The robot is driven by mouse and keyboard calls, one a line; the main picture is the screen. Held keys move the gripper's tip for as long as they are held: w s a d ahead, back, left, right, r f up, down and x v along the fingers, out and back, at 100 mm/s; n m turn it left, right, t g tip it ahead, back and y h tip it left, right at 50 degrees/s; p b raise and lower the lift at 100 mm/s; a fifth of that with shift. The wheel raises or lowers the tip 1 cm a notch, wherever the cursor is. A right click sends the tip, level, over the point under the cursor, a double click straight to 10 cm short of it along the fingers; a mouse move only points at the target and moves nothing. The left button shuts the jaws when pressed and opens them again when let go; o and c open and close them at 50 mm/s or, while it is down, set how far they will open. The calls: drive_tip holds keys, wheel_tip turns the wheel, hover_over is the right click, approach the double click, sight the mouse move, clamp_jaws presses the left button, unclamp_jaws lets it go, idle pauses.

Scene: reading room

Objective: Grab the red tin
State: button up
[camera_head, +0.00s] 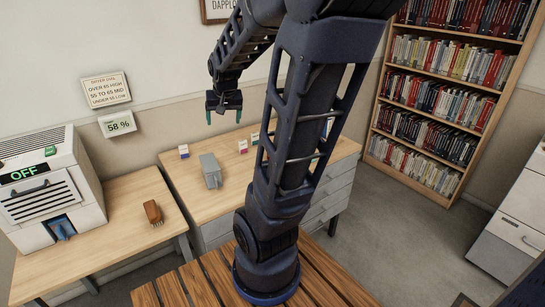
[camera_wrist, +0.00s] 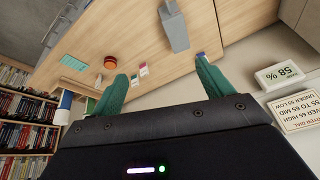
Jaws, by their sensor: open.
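A round orange-red object (camera_wrist: 110,62), which looks like the red tin, lies on the wooden desk (camera_wrist: 135,35) in the wrist view. It is just beyond the tip of my left-hand finger in that view. In the head view I cannot see it; my arm covers part of that desk. My gripper (camera_head: 224,116) hangs in the air above the desk's back, near the wall. Its green fingers are spread with nothing between them; they also show in the wrist view (camera_wrist: 160,70).
A grey box (camera_head: 210,171) and small coloured labelled cards (camera_head: 243,147) are on the desk. A teal flat item (camera_wrist: 73,62) lies beside the red object. A brown brush (camera_head: 152,212) and a white machine (camera_head: 50,188) are on the left table. A bookcase (camera_head: 412,145) stands right.

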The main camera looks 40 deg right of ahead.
drive_tip(key=w+d+f+m+h, duration=0.2)
drive_tip(key=w+d+f+m, duration=0.2)
drive_tip(key=w+d+f, duration=0.9)
drive_tip(key=shift+w+d+f+m+g+h, duration=0.2)
drive_tip(key=shift+w+d+f+m+h, duration=0.3)
drive_tip(key=shift+d+f, duration=2.95)
drive_tip(key=shift+w+d+f+m+g+h, duration=0.25)
drive_tip(key=shift+w+d+f+m, duration=0.45)
drive_tip(key=shift+d+f, duration=2.7)
drive_tip(key=shift+w+d+f+m+g+h, duration=0.25)
drive_tip(key=shift+w+d+f, duration=0.6)
drive_tip(key=shift+d+f, duration=2.6)
drive_tip(key=shift+a+f, duration=0.6)
drive_tip(key=c, duration=1.1)
drive_tip(key=shift+r, duration=0.15)
